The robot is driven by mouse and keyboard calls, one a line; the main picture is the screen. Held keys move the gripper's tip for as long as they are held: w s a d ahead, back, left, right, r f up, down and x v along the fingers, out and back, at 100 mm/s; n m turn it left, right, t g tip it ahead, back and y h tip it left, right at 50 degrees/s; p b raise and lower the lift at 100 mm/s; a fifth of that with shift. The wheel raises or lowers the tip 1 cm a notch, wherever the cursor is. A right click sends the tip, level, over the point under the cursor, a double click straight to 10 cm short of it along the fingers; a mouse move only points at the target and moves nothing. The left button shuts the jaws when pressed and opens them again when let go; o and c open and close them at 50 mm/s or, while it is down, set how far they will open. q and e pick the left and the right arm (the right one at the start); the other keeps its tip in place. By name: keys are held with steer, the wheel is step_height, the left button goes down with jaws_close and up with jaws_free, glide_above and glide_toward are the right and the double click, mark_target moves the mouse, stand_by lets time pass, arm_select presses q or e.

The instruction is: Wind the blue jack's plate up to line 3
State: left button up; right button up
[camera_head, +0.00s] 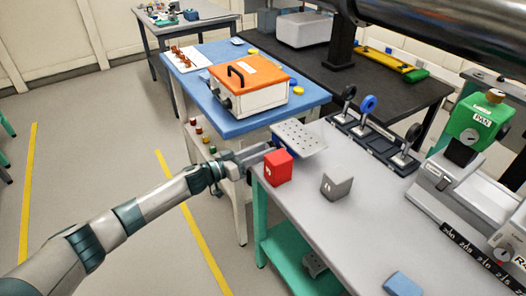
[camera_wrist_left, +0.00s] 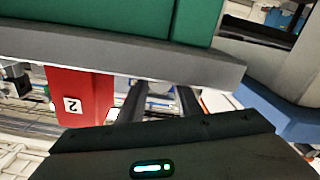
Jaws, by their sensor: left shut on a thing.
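The blue jack shows in the head view as a pale perforated plate (camera_head: 299,138) with a little blue at its left edge, at the far left corner of the grey bench. Its body and line marks are mostly hidden behind the red block and my gripper. My left gripper (camera_head: 262,149) reaches in from the left, level with the jack's left side, and is shut on what seems to be the jack's knob. The knob cannot be made out. In the left wrist view my two dark fingers (camera_wrist_left: 162,101) point toward the bench edge. My right gripper is not in view.
A red block (camera_head: 278,168) stands close beside my left gripper, and a grey block (camera_head: 337,184) stands right of it. Lens mounts (camera_head: 372,130) stand behind on the grey bench (camera_head: 330,235). A blue table (camera_head: 232,126) with an orange-topped box (camera_head: 249,82) stands beyond.

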arm_select(q)
steer(key=shift+m, duration=1.1)
steer(key=m, duration=0.4)
steer(key=shift+m, duration=0.3)
steer(key=o, duration=0.8)
steer(key=shift+c, duration=0.2)
steer(key=shift+a, duration=0.1)
